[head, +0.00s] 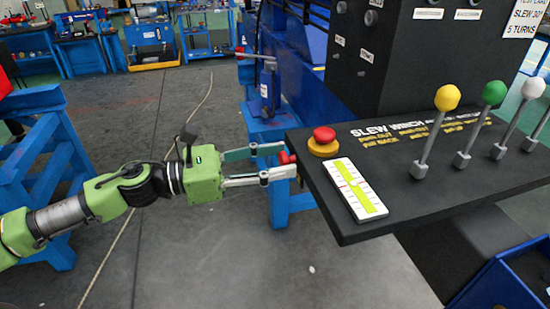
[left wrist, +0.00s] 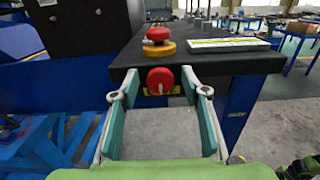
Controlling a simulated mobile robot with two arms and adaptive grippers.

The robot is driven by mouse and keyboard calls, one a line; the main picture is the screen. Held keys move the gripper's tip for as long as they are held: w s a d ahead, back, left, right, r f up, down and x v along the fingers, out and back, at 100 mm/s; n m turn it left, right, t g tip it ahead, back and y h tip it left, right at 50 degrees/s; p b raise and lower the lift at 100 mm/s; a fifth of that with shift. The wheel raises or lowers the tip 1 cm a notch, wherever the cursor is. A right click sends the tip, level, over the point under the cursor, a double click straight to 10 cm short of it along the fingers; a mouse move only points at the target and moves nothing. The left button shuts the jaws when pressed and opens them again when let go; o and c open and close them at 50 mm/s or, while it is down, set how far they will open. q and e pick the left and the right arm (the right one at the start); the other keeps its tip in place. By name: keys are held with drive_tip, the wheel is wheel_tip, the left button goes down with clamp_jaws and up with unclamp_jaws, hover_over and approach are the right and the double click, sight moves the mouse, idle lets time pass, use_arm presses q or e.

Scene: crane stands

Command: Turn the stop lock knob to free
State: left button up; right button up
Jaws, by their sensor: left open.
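A red round knob (left wrist: 160,80) sits on the side face of the black console, under its top edge; I take it as the stop lock knob. A small yellow patch shows behind it. In the head view the knob (head: 285,157) is partly hidden by my gripper. My left gripper (head: 283,160) is open, with one finger on each side of the knob. In the left wrist view the open fingers (left wrist: 160,88) frame the knob with gaps at both sides. I cannot tell whether the fingertips touch the console face. My right gripper is not in view.
The black console top (head: 400,205) carries a red mushroom button on a yellow base (head: 323,143), a white level-like gauge (head: 356,190), and levers with yellow (head: 447,98), green (head: 494,93) and white knobs. A blue stand (head: 40,150) is at left. Floor below the gripper is clear.

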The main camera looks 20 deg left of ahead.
use_arm(q)
drive_tip(key=c, duration=1.1)
